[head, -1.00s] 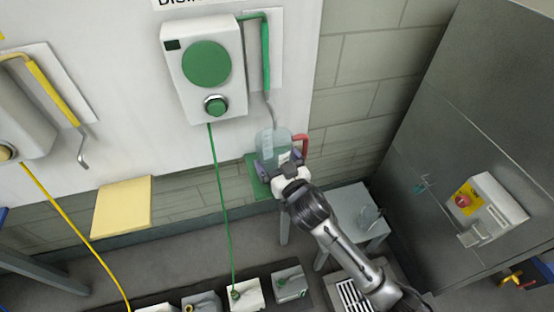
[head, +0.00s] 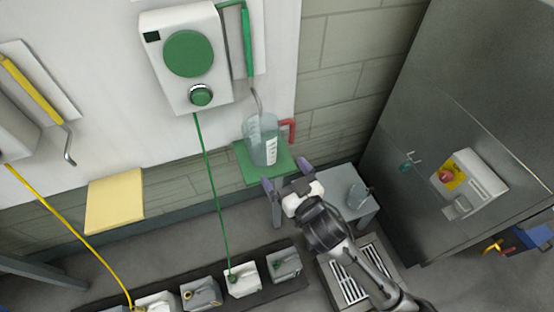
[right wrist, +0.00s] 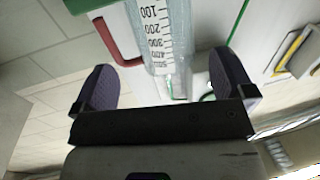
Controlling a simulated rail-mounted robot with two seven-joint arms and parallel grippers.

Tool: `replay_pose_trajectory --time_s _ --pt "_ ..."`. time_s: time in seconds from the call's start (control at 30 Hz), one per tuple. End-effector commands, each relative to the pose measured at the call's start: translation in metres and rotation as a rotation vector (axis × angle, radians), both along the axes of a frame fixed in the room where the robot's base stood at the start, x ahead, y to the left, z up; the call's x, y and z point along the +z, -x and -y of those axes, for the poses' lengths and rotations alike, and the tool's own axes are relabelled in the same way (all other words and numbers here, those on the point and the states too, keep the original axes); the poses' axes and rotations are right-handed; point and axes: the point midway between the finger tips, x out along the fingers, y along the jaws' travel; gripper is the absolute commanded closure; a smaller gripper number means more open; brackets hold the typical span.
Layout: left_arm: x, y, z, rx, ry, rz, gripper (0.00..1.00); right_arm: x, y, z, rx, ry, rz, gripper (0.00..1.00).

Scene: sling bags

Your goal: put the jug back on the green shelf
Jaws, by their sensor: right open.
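The clear jug (head: 262,143) with a white measuring scale and a red handle stands upright on the green shelf (head: 247,168), below the green dispenser's spout. My right gripper (head: 287,176) is open and empty, in front of the jug and apart from it. In the right wrist view the jug (right wrist: 152,40) shows beyond and between the two spread purple fingers (right wrist: 165,88), its scale upside down and its red handle on the left. My left gripper is not in view.
The green dispenser (head: 190,60) hangs on the white panel above. A yellow shelf (head: 114,201) juts out at left. A grey side table (head: 340,195) holds another clear vessel (head: 358,194). A row of small boxes (head: 242,280) with cables lies along the floor. A grey cabinet stands at right.

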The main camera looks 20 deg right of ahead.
Motion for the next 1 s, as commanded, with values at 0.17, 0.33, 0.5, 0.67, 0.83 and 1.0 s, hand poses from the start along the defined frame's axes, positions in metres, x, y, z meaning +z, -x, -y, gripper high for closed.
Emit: replay_pose_trajectory --time_s 0.17,0.33,0.5,0.67,0.83,1.0 --pt "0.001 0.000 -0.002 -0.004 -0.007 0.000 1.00 0.000 0.013 0.001 0.000 0.000 0.000 0.00" --pt "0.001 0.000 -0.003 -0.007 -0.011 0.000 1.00 0.000 0.016 0.001 0.000 0.000 0.001 0.00" --pt "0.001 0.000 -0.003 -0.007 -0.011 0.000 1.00 -0.012 0.023 0.004 -0.017 0.005 -0.052 0.00" --pt "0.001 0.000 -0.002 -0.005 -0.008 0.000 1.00 -0.072 0.070 0.019 -0.084 0.037 -0.347 0.00" --pt "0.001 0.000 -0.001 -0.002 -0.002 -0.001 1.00 -0.139 0.155 0.029 -0.091 0.103 -0.760 0.00" --pt "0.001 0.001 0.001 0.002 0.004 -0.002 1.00 -0.171 0.233 0.031 -0.026 0.155 -1.075 0.00"
